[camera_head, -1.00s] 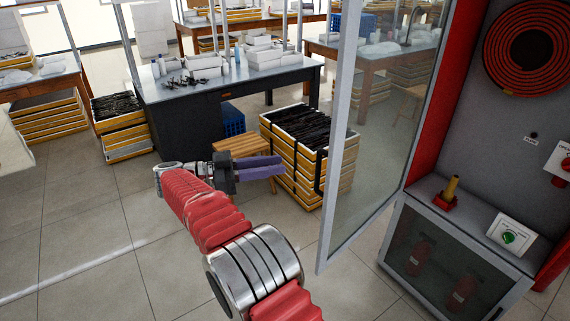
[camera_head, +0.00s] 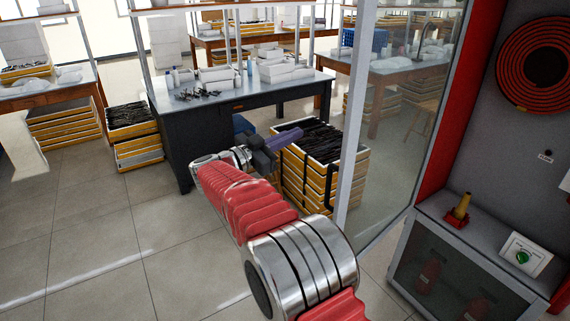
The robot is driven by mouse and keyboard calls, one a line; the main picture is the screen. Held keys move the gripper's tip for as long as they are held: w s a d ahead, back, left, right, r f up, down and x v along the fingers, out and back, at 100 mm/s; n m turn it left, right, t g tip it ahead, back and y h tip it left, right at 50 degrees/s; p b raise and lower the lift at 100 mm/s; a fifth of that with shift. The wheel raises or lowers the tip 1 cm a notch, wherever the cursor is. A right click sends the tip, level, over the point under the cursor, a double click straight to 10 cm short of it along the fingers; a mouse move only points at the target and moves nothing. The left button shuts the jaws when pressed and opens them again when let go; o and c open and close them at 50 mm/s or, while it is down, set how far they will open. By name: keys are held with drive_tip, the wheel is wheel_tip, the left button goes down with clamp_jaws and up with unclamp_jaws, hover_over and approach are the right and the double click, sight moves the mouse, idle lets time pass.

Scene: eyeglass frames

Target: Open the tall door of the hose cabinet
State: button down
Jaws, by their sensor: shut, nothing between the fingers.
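The tall glass door (camera_head: 405,130) of the hose cabinet stands swung open, with its pale metal frame edge (camera_head: 354,120) toward the room. The red cabinet (camera_head: 450,120) is open at the right, and a coiled red hose (camera_head: 541,64) hangs on its grey back wall. My gripper (camera_head: 286,139) is left of the door's edge, apart from it in the picture. Its purple fingers are shut and hold nothing. The door's handle cannot be made out.
A low glass-fronted compartment (camera_head: 450,270) is under the hose space, with a yellow nozzle (camera_head: 461,207) and a green-knobbed panel (camera_head: 525,255) above it. Stacked trays (camera_head: 310,175) stand behind my gripper, near a dark workbench (camera_head: 190,130). The floor (camera_head: 110,220) at left is free.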

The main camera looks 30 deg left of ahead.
drive_tip(key=w+a+r+n+t+y, duration=0.25)
drive_tip(key=w+r+n+y, duration=0.2)
drive_tip(key=y, duration=0.35)
drive_tip(key=s+d+f+n+g+y, duration=0.7)
drive_tip(key=s+d+f+g+y, duration=0.15)
drive_tip(key=s+g, duration=0.25)
drive_tip(key=s+d+f+m+g+h, duration=0.1)
drive_tip(key=s+d+h, duration=0.1)
drive_tip(key=s+d, duration=0.7)
drive_tip(key=s+d+f+m+g+h, duration=0.1)
drive_tip(key=s+d+h, duration=0.2)
drive_tip(key=s+d, duration=0.6)
drive_tip(key=s+d+f+m+g+h, duration=0.1)
drive_tip(key=s+d, duration=0.9)
drive_tip(key=d, duration=1.4)
drive_tip(key=shift+f+m+h, duration=0.45)
drive_tip(key=shift+h, duration=0.6)
drive_tip(key=shift+s, duration=0.1)
